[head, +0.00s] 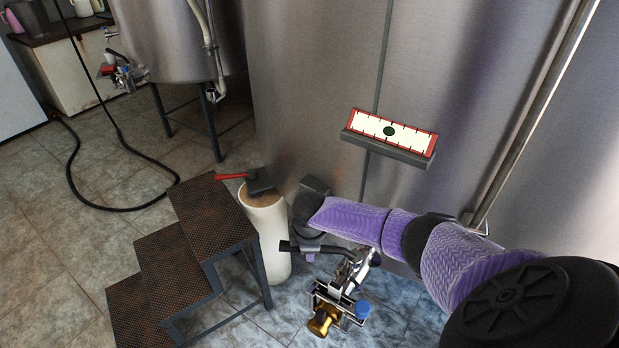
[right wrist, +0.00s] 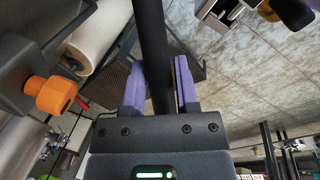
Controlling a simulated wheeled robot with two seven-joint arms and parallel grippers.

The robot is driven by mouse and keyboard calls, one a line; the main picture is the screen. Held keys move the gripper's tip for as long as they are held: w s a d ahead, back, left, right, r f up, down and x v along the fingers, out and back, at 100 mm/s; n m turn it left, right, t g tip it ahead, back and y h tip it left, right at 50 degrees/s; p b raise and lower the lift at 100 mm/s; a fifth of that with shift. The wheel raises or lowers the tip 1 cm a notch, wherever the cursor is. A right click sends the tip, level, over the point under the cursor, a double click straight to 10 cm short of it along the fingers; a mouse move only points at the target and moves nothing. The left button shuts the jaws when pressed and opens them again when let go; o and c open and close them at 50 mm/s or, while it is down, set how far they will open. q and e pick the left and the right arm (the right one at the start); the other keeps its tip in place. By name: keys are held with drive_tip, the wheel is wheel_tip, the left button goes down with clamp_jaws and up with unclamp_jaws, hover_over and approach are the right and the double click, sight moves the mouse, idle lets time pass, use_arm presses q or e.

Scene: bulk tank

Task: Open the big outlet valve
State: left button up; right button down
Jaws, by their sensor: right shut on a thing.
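The big outlet valve (head: 358,266) is a metal fitting low on the front of the large steel tank. Its black lever handle (head: 289,246) points left from the valve body. My right gripper (head: 306,252) reaches down to the lever from the right, with its purple arm across the tank front. In the right wrist view the dark lever (right wrist: 152,45) runs between the purple fingers of my right gripper (right wrist: 160,85), which is shut on it. The fingers are partly hidden in the head view. My left gripper is not in view.
Below the valve sit a brass-coloured fitting (head: 323,321) and a blue knob (head: 362,309). A pale round post (head: 268,228) with a red-handled hammer (head: 258,182) on top stands left of the lever. Dark steps (head: 213,215) stand beside it. A hose (head: 72,170) lies on the tiled floor.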

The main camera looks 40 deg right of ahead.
drive_tip(key=s+n+p, duration=0.1)
drive_tip(key=s+a+n+p, duration=0.1)
drive_tip(key=s+n+p, duration=0.1)
drive_tip(key=n, duration=0.1)
drive_tip(key=shift+s+a+r+y, duration=0.1)
drive_tip(key=shift+a+r+y, duration=0.1)
drive_tip(key=shift+a+y, duration=0.15)
use_arm(q)
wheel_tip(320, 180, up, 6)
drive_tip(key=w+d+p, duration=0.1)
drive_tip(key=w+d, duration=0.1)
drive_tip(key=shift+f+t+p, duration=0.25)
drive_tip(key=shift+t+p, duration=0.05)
drive_tip(key=shift+p, duration=0.1)
use_arm(e)
drive_tip(key=shift+s+a+f+n+t+y, duration=0.1)
drive_tip(key=shift+s+a+n+t+y, duration=0.05)
drive_tip(key=shift+s+n, duration=0.5)
drive_tip(key=shift+s+a+f+n+t+y, duration=0.15)
drive_tip(key=shift+s+n, duration=0.3)
drive_tip(key=shift+n, duration=0.3)
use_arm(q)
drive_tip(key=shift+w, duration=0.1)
use_arm(e)
drive_tip(key=shift+r, duration=0.1)
